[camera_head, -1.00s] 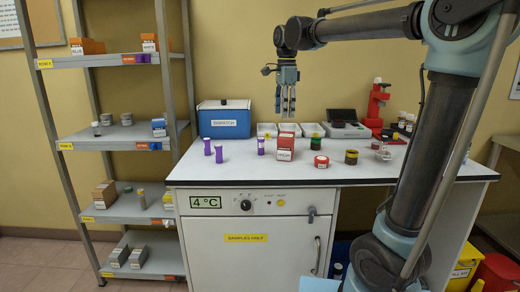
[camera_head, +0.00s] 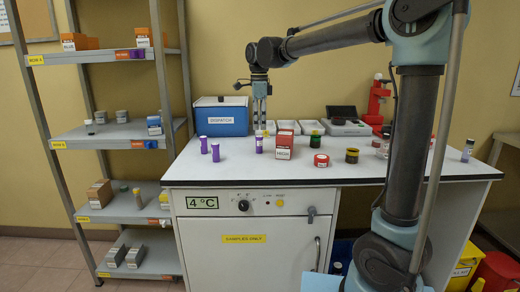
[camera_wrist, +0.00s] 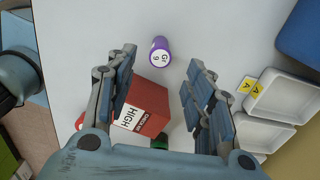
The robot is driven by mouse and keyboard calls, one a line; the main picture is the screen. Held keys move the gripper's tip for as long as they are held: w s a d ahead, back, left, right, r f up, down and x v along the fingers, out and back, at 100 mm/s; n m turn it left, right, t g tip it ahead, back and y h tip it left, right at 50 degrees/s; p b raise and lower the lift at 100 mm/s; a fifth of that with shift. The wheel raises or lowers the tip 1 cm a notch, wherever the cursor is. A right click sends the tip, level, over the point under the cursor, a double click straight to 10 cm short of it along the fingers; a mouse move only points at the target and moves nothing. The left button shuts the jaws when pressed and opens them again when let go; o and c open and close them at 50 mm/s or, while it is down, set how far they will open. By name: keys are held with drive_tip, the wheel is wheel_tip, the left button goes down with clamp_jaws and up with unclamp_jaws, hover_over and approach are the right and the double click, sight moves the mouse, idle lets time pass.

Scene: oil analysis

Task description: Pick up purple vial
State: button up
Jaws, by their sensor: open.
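A purple vial (camera_head: 259,141) stands upright on the bench, left of a red-and-white box. Two more purple vials, (camera_head: 203,144) and (camera_head: 216,152), stand upright farther left. My gripper (camera_head: 260,115) is open and points down, above and near the purple vial beside the box. In the wrist view a purple vial (camera_wrist: 160,52) with a round white label marked "G 9" shows just past the open fingertips, between them and apart from them. The gripper (camera_wrist: 158,68) is empty.
The red box (camera_head: 285,145) labelled HIGH stands just right of the vial; in the wrist view it (camera_wrist: 147,104) lies between the fingers' outlines. White trays (camera_head: 310,127) and a blue DISPATCH box (camera_head: 222,118) stand behind. Red (camera_head: 321,160) and dark (camera_head: 352,156) containers stand to the right.

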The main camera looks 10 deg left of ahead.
sight(260, 140)
drive_tip(key=shift+f, duration=4.05)
drive_tip(key=shift+w, duration=0.1)
drive_tip(key=c, duration=1)
